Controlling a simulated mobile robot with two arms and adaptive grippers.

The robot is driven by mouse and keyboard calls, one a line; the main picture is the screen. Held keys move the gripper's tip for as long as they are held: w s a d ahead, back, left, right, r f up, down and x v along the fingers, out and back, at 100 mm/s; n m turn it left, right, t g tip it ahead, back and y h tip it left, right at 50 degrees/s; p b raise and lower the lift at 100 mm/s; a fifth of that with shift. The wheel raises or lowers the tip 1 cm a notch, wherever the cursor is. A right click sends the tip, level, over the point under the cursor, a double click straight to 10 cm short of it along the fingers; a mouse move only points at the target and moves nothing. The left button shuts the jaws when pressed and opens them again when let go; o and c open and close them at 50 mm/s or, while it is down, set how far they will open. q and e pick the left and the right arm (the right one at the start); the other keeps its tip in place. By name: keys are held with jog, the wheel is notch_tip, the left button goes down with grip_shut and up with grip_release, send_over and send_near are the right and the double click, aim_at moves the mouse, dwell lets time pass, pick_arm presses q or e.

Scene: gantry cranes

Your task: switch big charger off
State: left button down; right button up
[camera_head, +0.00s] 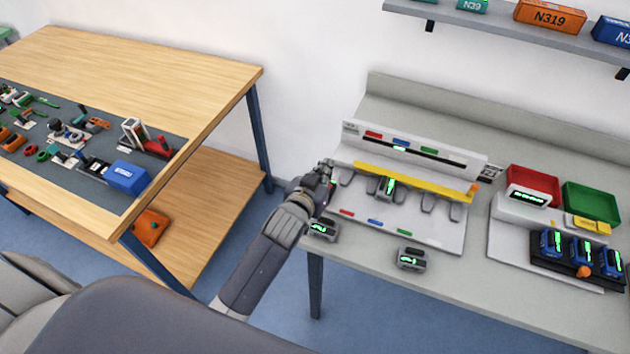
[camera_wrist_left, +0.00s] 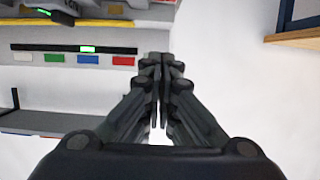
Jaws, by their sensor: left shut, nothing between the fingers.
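The big charger (camera_head: 445,238) is a wide white unit on the grey bench, with a yellow bar (camera_head: 400,180) across it. An orange knob (camera_head: 474,188) sits at the bar's right end. A grey battery with a green display (camera_head: 388,187) stands in a middle bay; other bays look empty. Its back panel (camera_head: 415,150) has coloured labels and a lit green display. My left gripper (camera_head: 328,168) is shut and empty at the charger's left end. In the left wrist view its fingers (camera_wrist_left: 160,60) point up, with the charger's panel (camera_wrist_left: 75,46) at upper left. My right gripper is out of view.
Two grey batteries lie in front, one near my gripper (camera_head: 324,231) and one at the bench edge (camera_head: 411,259). A smaller charger (camera_head: 525,209) with blue batteries, and red (camera_head: 533,180) and green (camera_head: 590,203) bins, stand right. A wooden table (camera_head: 200,85) is left.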

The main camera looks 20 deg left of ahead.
pick_arm(q)
jog(key=b+v, duration=0.1)
jog(key=v, duration=0.6)
jog(key=shift+r, duration=0.25)
jog(key=shift+s+a, duration=0.1)
jog(key=shift+s, duration=0.05)
